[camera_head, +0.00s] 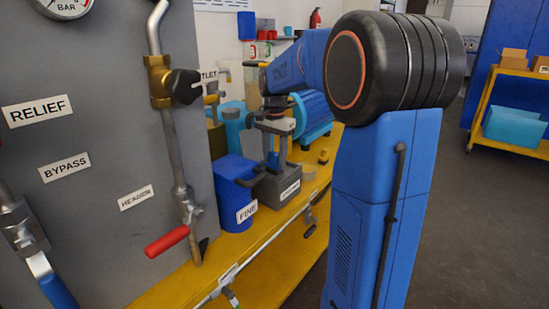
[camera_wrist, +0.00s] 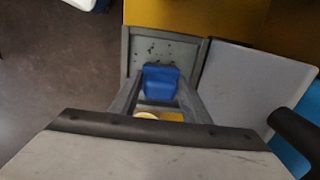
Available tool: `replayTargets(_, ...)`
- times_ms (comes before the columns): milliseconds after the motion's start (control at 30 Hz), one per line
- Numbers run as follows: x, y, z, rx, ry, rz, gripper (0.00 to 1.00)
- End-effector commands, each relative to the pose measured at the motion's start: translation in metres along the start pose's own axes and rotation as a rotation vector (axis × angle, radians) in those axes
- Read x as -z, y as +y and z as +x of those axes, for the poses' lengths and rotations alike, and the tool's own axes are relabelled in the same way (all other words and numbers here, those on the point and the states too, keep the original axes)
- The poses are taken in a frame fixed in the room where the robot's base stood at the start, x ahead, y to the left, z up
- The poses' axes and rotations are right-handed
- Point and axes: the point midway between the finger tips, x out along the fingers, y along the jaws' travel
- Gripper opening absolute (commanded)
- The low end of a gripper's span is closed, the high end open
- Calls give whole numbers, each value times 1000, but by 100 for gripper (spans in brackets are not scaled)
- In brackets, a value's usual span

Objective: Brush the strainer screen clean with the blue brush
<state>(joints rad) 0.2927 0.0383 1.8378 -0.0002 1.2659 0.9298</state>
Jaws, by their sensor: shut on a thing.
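My gripper (camera_head: 272,148) reaches down over a grey box-like station (camera_head: 272,188) on the yellow bench, whose small label is hard to read. It is shut on the blue brush (camera_head: 272,161). In the wrist view the blue brush (camera_wrist: 160,82) sits between the two fingers of my gripper (camera_wrist: 160,92). Beyond the brush is a grey rimmed tray with dark specks (camera_wrist: 152,49), which looks like the strainer screen. The brush covers part of this surface, and I cannot tell whether its bristles touch it.
A blue vessel labelled FINE (camera_head: 232,190) stands just left of the station. A grey panel (camera_head: 80,150) with pipes and a red-handled valve (camera_head: 167,241) fills the left. A yellow cart (camera_head: 508,135) stands at right, with open floor before it. A pale flat lid-like surface (camera_wrist: 250,85) lies beside the tray.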

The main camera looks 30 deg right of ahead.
Motion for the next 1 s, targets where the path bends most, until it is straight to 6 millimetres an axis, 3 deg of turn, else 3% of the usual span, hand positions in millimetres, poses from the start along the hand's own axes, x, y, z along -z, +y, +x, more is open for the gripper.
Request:
replayTargets(267, -5, 3, 0, 0, 0, 0, 25)
replayTargets(733, -35, 23, -2, 0, 0, -1, 25)
replayTargets(1000, -38, 25, -2, 0, 0, 0, 25)
